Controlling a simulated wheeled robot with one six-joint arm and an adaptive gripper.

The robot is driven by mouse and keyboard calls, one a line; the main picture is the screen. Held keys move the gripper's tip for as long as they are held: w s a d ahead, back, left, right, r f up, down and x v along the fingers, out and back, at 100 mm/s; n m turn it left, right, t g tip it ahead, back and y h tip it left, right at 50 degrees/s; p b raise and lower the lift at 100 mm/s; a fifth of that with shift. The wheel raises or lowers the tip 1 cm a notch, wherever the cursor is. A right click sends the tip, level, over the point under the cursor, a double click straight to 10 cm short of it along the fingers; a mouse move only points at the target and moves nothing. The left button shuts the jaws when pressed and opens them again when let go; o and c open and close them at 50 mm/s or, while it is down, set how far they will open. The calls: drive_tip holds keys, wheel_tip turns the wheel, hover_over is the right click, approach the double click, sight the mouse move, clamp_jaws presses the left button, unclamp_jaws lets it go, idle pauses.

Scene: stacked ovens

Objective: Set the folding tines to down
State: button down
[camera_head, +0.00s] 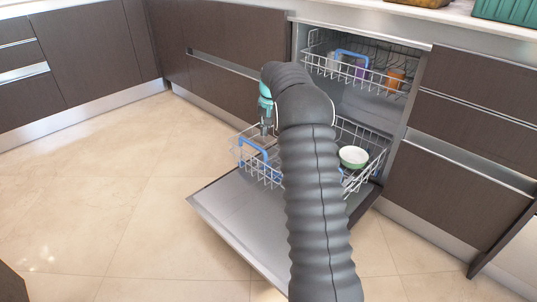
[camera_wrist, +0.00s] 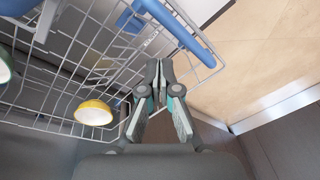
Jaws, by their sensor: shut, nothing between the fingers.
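The dishwasher's lower rack (camera_head: 372,139) is pulled out over the lowered door, with white wires and a blue front handle (camera_head: 252,147). In the wrist view the rack wires (camera_wrist: 62,73) fill the upper left, and the blue handle (camera_wrist: 182,34) is at the top. Thin wire tines (camera_wrist: 125,50) show near the handle; I cannot tell which fold, or whether they stand or lie. My gripper (camera_wrist: 160,66) is shut and empty, its tips pointing toward the rack's handle side. In the head view my gripper (camera_head: 266,128) is at the rack's left part, partly hidden by my arm.
A white-and-green bowl (camera_head: 353,156) sits in the lower rack's right part. A yellow-rimmed bowl (camera_wrist: 93,113) shows in the wrist view. The upper rack (camera_head: 335,68) with an orange cup (camera_head: 396,77) is above. The open door (camera_head: 235,215) lies below. Floor at left is clear.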

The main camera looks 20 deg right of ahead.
drive_tip(key=f+n, duration=0.3)
drive_tip(key=f+n+b, duration=0.1)
drive_tip(key=f+n, duration=0.2)
drive_tip(key=f+n+b, duration=0.1)
drive_tip(key=f+n, duration=0.1)
drive_tip(key=f, duration=0.1)
drive_tip(key=shift+s+d+f+n+g, duration=0.2)
drive_tip(key=shift+s+f+n+g, duration=0.1)
drive_tip(key=shift+f+n+g, duration=0.1)
drive_tip(key=shift+s+d+f+b, duration=0.25)
drive_tip(key=shift+s+f+b, duration=0.1)
drive_tip(key=shift+s+f, duration=0.25)
drive_tip(key=shift+w, duration=0.1)
